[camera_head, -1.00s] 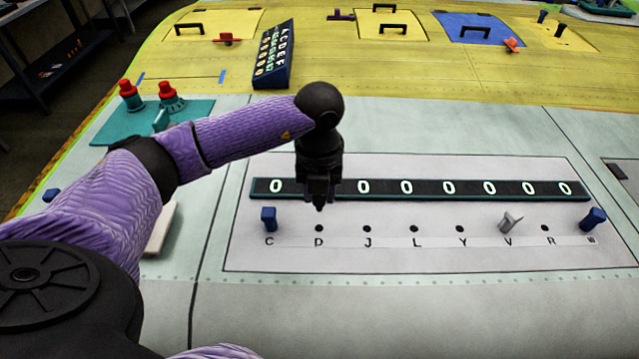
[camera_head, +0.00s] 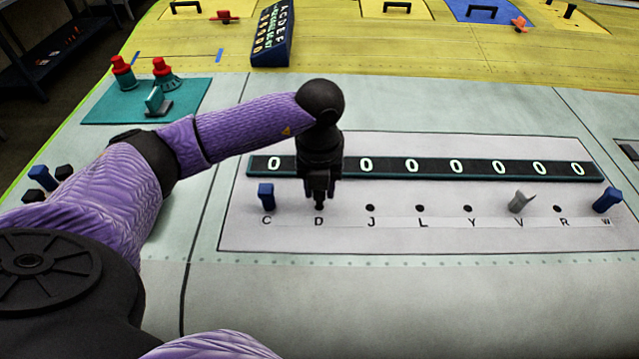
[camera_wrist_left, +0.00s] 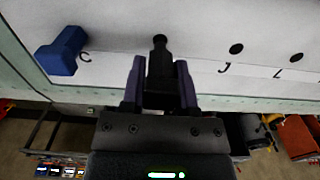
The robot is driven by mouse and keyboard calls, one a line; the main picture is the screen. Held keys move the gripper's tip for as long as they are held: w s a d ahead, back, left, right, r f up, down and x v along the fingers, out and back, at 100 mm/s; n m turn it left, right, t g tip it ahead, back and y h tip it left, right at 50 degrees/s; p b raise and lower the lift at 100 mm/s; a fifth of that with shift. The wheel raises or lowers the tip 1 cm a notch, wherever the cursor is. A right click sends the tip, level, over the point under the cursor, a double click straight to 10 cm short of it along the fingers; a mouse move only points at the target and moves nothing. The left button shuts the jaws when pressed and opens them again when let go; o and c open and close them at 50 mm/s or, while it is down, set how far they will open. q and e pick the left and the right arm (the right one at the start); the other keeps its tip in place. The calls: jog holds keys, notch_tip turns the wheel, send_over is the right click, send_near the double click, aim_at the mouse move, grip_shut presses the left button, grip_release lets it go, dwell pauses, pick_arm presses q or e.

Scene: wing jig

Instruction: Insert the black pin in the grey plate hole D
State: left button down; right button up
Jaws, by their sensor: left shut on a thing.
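My left gripper (camera_head: 319,190) is shut on the black pin (camera_head: 319,204), right above the label D on the grey plate (camera_head: 400,238). The pin points down and its tip is at hole D, which it hides; I cannot tell how deep it sits. In the left wrist view the black pin (camera_wrist_left: 160,62) shows between the two fingers (camera_wrist_left: 160,85), its far end at the plate surface between label C and hole J. My right gripper is not in view.
Holes J (camera_head: 370,208), L, Y and R are empty. A black display strip (camera_head: 440,168) with lit zeros runs behind the holes.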

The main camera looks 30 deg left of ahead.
pick_arm(q)
jog(key=shift+f+b, duration=0.55)
jog(key=shift+f, duration=0.15)
jog(key=shift+f+b, duration=0.55)
jog(key=shift+f, duration=0.2)
jog(key=shift+c, duration=1.4)
grip_release()
jog(key=shift+r, duration=0.45)
notch_tip(320, 180, up, 9)
jog(key=shift+r+p, duration=0.1)
jog(key=shift+p, duration=0.35)
